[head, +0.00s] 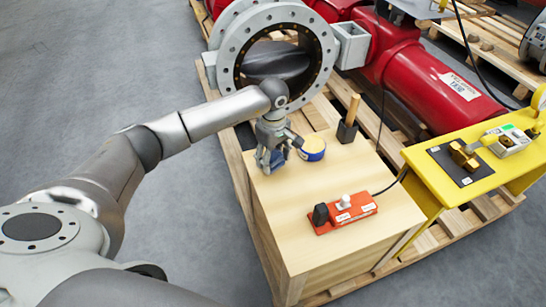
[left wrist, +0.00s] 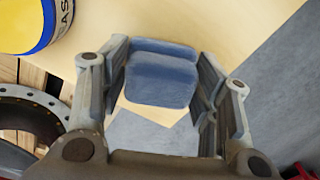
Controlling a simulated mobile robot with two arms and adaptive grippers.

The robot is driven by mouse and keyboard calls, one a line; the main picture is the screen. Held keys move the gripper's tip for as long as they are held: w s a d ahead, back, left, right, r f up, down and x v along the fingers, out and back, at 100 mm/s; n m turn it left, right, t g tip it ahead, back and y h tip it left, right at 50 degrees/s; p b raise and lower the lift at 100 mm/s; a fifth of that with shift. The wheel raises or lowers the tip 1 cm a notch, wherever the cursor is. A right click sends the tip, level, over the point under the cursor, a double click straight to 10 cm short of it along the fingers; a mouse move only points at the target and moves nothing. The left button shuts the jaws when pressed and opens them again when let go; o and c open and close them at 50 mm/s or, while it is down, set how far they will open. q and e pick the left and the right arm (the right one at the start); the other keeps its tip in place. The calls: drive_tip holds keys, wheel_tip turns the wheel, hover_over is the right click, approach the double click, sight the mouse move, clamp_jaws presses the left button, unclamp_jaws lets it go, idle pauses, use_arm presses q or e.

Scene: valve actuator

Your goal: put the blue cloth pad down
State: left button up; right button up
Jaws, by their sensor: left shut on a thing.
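The blue cloth pad (left wrist: 160,78) is folded and sits between the two fingers of my left gripper (left wrist: 160,95) in the left wrist view. The gripper is shut on it. In the head view my left gripper (head: 270,152) points down over the back left part of the wooden box top (head: 300,190). The pad (head: 266,161) shows there as a small blue patch, partly hidden by the fingers. I cannot tell whether the pad touches the wood. My right gripper is not in view.
A blue and yellow tin (head: 312,149) stands close right of the gripper. A wooden-handled tool (head: 348,122) is behind it. A red socket strip (head: 343,213) lies toward the front right. A large grey valve flange (head: 228,55) rises behind. The front left of the top is clear.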

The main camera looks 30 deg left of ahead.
sight(273, 154)
use_arm(q)
drive_tip(key=shift+f, duration=0.1)
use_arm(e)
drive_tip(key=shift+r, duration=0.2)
use_arm(q)
drive_tip(key=o, duration=0.9)
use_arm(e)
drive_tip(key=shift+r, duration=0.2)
use_arm(q)
drive_tip(key=shift+r, duration=0.35)
wheel_tip(273, 154, up, 12)
drive_tip(key=shift+f+p, duration=0.2)
drive_tip(key=shift+p, duration=0.6)
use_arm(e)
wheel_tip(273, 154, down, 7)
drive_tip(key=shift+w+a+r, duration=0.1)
